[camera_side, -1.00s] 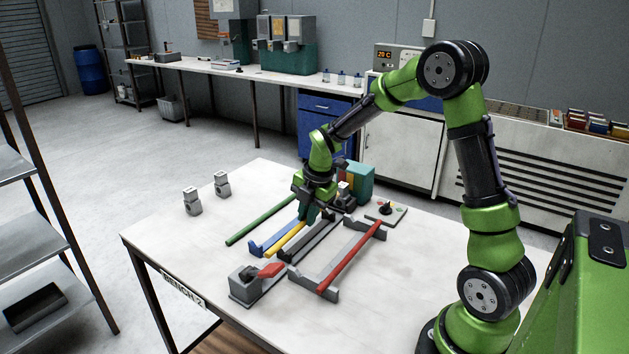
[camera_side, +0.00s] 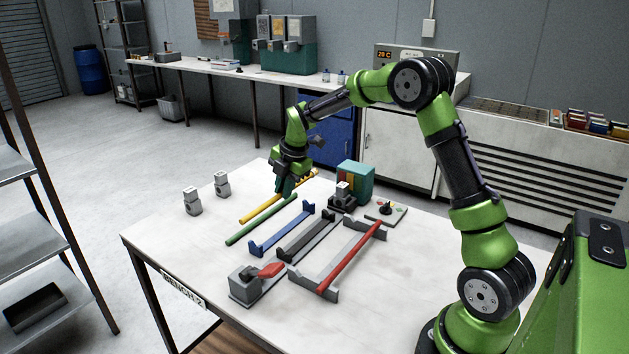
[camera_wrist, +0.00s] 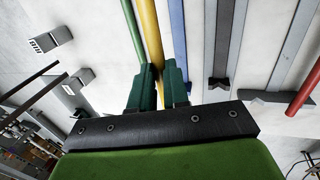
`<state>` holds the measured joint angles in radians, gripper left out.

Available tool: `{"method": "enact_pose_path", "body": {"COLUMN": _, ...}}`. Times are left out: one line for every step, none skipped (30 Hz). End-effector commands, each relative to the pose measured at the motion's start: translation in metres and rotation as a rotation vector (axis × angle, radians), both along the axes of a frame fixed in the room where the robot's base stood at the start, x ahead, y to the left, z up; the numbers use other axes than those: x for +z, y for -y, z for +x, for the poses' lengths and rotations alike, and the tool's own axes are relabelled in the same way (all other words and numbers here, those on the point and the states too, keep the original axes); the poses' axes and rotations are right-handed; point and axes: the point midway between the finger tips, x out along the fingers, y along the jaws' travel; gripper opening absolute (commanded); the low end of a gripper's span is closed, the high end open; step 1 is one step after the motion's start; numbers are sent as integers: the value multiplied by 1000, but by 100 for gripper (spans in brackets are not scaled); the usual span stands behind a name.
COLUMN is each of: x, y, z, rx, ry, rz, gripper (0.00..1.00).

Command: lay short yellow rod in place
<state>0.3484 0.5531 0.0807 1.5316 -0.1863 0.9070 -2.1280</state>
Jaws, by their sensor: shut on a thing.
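The yellow rod (camera_side: 262,210) runs between the fingers of my gripper (camera_side: 287,190), which is shut on it. Its far end shows past the gripper; I cannot tell if the rod touches the bench or hangs just above it. In the wrist view the yellow rod (camera_wrist: 150,30) passes between the two green fingers (camera_wrist: 159,75).
A dark cradle (camera_side: 307,236) stands right of the blue one. A red rod (camera_side: 350,256) rests across grey supports (camera_side: 330,294). A grey device with a red lever (camera_side: 255,281) is in front; a teal box (camera_side: 355,180) stands behind. Two small grey blocks (camera_side: 192,202) stand at left.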

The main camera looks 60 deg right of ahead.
Motion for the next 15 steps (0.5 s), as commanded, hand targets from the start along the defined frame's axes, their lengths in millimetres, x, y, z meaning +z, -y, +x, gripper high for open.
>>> {"method": "enact_pose_path", "body": {"x": -4, "y": 0, "z": 0, "rx": 0, "ry": -2, "rz": 1, "gripper": 0}}
{"method": "enact_pose_path", "body": {"x": -7, "y": 0, "z": 0, "rx": 0, "ry": -3, "rz": 2, "gripper": 0}}
{"method": "enact_pose_path", "body": {"x": -10, "y": 0, "z": 0, "rx": 1, "ry": -3, "rz": 2, "gripper": 0}}
{"method": "enact_pose_path", "body": {"x": -13, "y": 0, "z": 0, "rx": 1, "ry": -2, "rz": 2, "gripper": 0}}
{"method": "enact_pose_path", "body": {"x": -16, "y": 0, "z": 0, "rx": 1, "ry": -2, "rz": 2, "gripper": 0}}
{"method": "enact_pose_path", "body": {"x": -20, "y": -1, "z": 0, "rx": 1, "ry": -3, "rz": 2, "gripper": 0}}
{"method": "enact_pose_path", "body": {"x": -23, "y": -1, "z": -1, "rx": 1, "ry": -2, "rz": 2, "gripper": 0}}
{"method": "enact_pose_path", "body": {"x": -26, "y": -1, "z": -1, "rx": 0, "ry": -3, "rz": 2, "gripper": 0}}
{"method": "enact_pose_path", "body": {"x": -30, "y": -1, "z": -1, "rx": 0, "ry": -4, "rz": 3, "gripper": 0}}
{"method": "enact_pose_path", "body": {"x": -33, "y": 0, "z": 0, "rx": 0, "ry": -3, "rz": 2, "gripper": 0}}
{"method": "enact_pose_path", "body": {"x": -36, "y": 0, "z": 0, "rx": 0, "ry": -3, "rz": 2, "gripper": 0}}
{"method": "enact_pose_path", "body": {"x": -40, "y": 0, "z": 0, "rx": 0, "ry": -3, "rz": 2, "gripper": 0}}
{"method": "enact_pose_path", "body": {"x": -43, "y": 0, "z": 0, "rx": 1, "ry": -2, "rz": 2, "gripper": 0}}
{"method": "enact_pose_path", "body": {"x": -46, "y": 0, "z": 0, "rx": 1, "ry": -2, "rz": 2, "gripper": 0}}
{"method": "enact_pose_path", "body": {"x": -50, "y": 0, "z": -1, "rx": 1, "ry": -3, "rz": 2, "gripper": 0}}
